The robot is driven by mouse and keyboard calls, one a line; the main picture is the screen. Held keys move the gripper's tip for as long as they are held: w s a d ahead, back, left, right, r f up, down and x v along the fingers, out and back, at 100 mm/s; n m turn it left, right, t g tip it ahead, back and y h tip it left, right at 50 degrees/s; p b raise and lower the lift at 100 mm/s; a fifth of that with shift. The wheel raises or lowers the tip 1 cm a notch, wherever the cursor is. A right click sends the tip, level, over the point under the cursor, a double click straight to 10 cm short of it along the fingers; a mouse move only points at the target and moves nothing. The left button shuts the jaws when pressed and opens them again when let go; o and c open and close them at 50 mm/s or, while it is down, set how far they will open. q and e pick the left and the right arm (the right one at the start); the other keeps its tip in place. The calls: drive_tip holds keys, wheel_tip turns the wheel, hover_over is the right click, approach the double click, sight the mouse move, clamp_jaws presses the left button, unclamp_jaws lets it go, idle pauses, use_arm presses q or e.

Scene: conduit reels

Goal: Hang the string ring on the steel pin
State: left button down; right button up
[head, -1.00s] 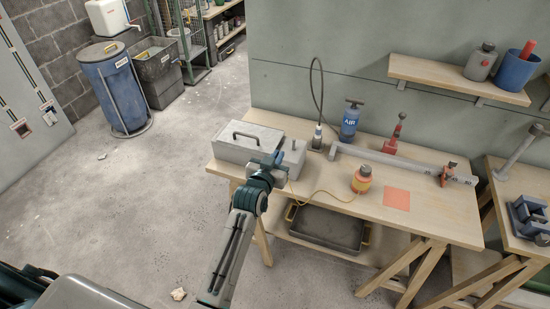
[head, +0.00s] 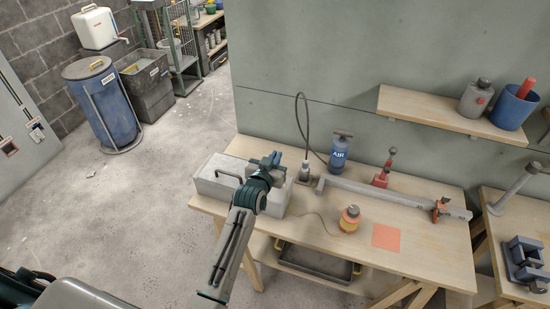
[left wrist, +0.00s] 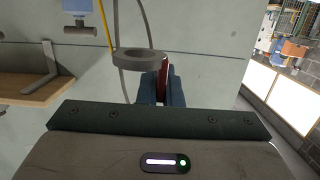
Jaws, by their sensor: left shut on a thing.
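My left gripper (head: 273,161) is shut, seen in the head view above the right end of the grey toolbox. In the left wrist view a grey ring (left wrist: 125,55) stands just beyond the jaws, beside a dark red piece (left wrist: 163,76) between the blue fingers. A yellow string (left wrist: 104,25) shows beside the ring. In the head view the string (head: 325,222) runs over the table from an orange and yellow spool (head: 349,219) towards the gripper. A grey block (head: 279,204) stands below the gripper; its pin is hidden behind the gripper here. My right gripper is not in view.
The grey toolbox (head: 222,180) stands at the table's left end. An orange square (head: 386,236) lies on the clear right front of the table (head: 430,245).

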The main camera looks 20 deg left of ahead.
use_arm(q)
drive_tip(key=shift+f+b, duration=0.85)
drive_tip(key=shift+f, duration=0.05)
drive_tip(key=shift+f+b, duration=0.5)
drive_tip(key=shift+f, duration=0.1)
drive_tip(key=shift+f+b, duration=0.75)
drive_tip(key=shift+f, duration=0.7)
drive_tip(key=c, duration=1.5)
unclamp_jaws()
drive_tip(key=shift+f, duration=0.1)
